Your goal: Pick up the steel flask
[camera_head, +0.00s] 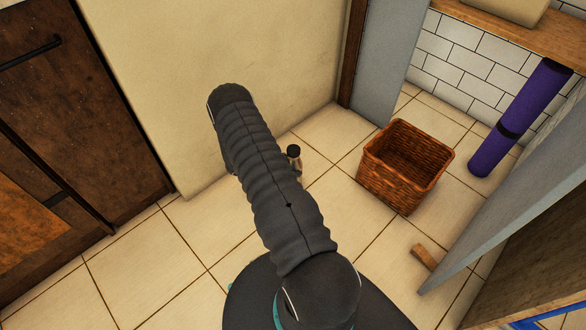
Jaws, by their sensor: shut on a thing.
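The steel flask (296,163) shows as a small upright-looking shape with a dark cap and a greyish body, just right of my dark ribbed arm. My arm hides part of it, and I cannot tell whether it stands on the tiled floor or is held above it. My gripper itself is hidden from this view, so its jaws and its contact with the flask do not show.
An empty-looking brown wicker basket (404,190) stands on the floor to the right. A purple rolled mat (520,118) leans at the far right. A small wooden block (425,257) lies near a grey panel (510,205). Dark wooden cabinets (75,110) stand at left. Floor tiles at lower left are clear.

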